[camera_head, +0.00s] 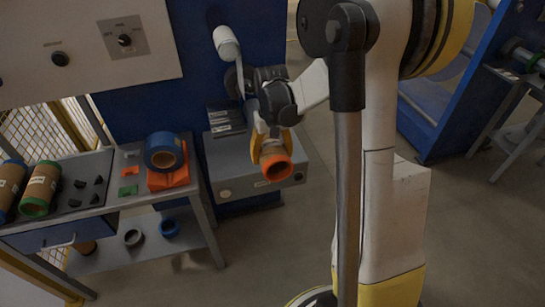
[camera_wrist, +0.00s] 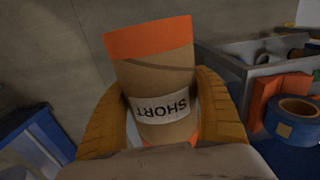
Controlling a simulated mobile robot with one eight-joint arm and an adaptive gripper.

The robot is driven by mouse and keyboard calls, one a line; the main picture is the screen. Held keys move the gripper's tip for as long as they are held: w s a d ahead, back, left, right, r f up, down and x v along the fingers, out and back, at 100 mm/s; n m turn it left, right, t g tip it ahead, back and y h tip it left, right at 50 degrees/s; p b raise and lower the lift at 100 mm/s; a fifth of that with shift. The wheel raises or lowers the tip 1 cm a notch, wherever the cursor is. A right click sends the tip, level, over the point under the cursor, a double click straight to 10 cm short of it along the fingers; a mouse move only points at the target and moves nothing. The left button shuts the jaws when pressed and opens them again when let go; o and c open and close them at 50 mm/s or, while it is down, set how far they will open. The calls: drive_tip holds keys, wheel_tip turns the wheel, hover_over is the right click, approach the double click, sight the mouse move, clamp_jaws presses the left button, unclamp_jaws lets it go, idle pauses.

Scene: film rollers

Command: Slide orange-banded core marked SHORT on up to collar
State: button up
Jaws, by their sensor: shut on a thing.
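The orange-banded core (camera_wrist: 158,75) is a brown cardboard tube with orange bands at its ends and a white label reading SHORT, upside down in the wrist view. My gripper (camera_wrist: 170,110) has its yellow fingers on both sides of the core and is shut on it. In the head view the core (camera_head: 276,170) hangs in the air at my gripper (camera_head: 267,145), its open orange end tilted towards the camera. A pale roller or shaft (camera_head: 227,45) sticks out from the blue machine panel, above and left of the core. I cannot make out a collar on it.
A grey bench (camera_head: 100,215) at left holds green-banded (camera_head: 40,188) and blue-banded (camera_head: 10,190) cores and a blue tape roll (camera_head: 163,150) on an orange block (camera_head: 170,178). A grey box (camera_head: 240,178) is behind the held core. Open floor lies in front.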

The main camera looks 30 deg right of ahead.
drive_tip(key=shift+w+d, duration=0.2)
drive_tip(key=shift+w, duration=0.45)
drive_tip(key=shift+w+d, duration=0.15)
drive_tip(key=shift+w, duration=0.45)
drive_tip(key=shift+w+d, duration=0.25)
drive_tip(key=shift+w, duration=0.6)
drive_tip(key=shift+w+d, duration=0.25)
drive_tip(key=shift+w, duration=0.6)
drive_tip(key=shift+w, duration=0.1)
drive_tip(key=shift+w+d, duration=0.25)
drive_tip(key=shift+w, duration=0.55)
drive_tip(key=shift+w+d, duration=0.2)
drive_tip(key=shift+w, duration=0.55)
drive_tip(key=shift+w, duration=0.1)
drive_tip(key=shift+w+d, duration=0.25)
drive_tip(key=shift+w, duration=0.55)
drive_tip(key=shift+w+d, duration=0.25)
drive_tip(key=shift+w, duration=0.55)
drive_tip(key=shift+w+d, duration=0.25)
drive_tip(key=shift+w, duration=0.6)
drive_tip(key=shift+w+d, duration=0.25)
drive_tip(key=shift+w, duration=0.6)
